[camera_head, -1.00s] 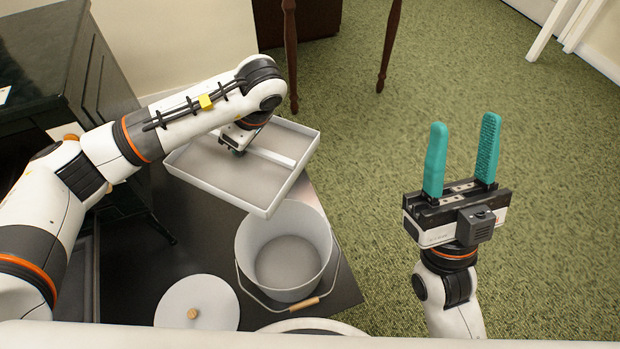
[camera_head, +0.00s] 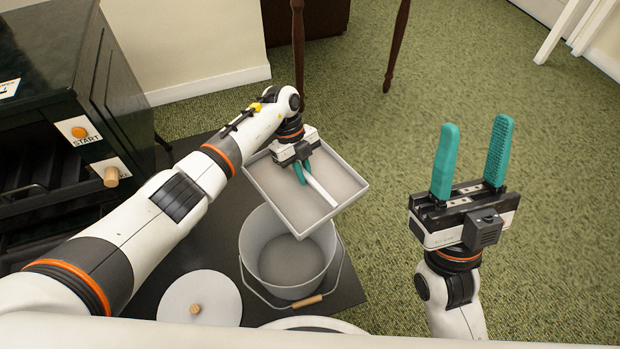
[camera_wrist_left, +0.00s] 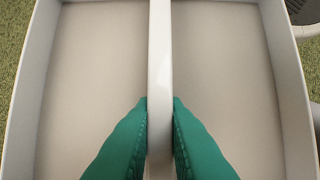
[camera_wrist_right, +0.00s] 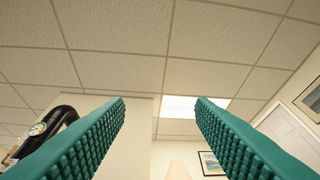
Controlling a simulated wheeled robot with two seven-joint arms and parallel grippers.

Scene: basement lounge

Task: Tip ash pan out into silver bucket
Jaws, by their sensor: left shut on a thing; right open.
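The ash pan (camera_head: 272,190) is a shallow, pale grey rectangular tray with a light bar across its middle. My left gripper (camera_head: 304,172) is shut on that bar, with a teal finger on each side of it in the left wrist view (camera_wrist_left: 160,105). The pan's inside looks plain pale grey; I cannot tell whether ash lies in it. The silver bucket (camera_head: 257,240) stands open below, and the pan's near corner overlaps its far rim in the head view. My right gripper (camera_head: 476,124) is open and empty, fingers pointing up, well right of the bucket.
A round grey lid (camera_head: 175,300) with a wooden knob lies left of the bucket on a dark mat (camera_head: 345,290). A dark stove (camera_head: 120,100) with a START label stands at left. Thin table legs (camera_head: 397,45) rise behind. Green carpet (camera_head: 390,180) is clear at right.

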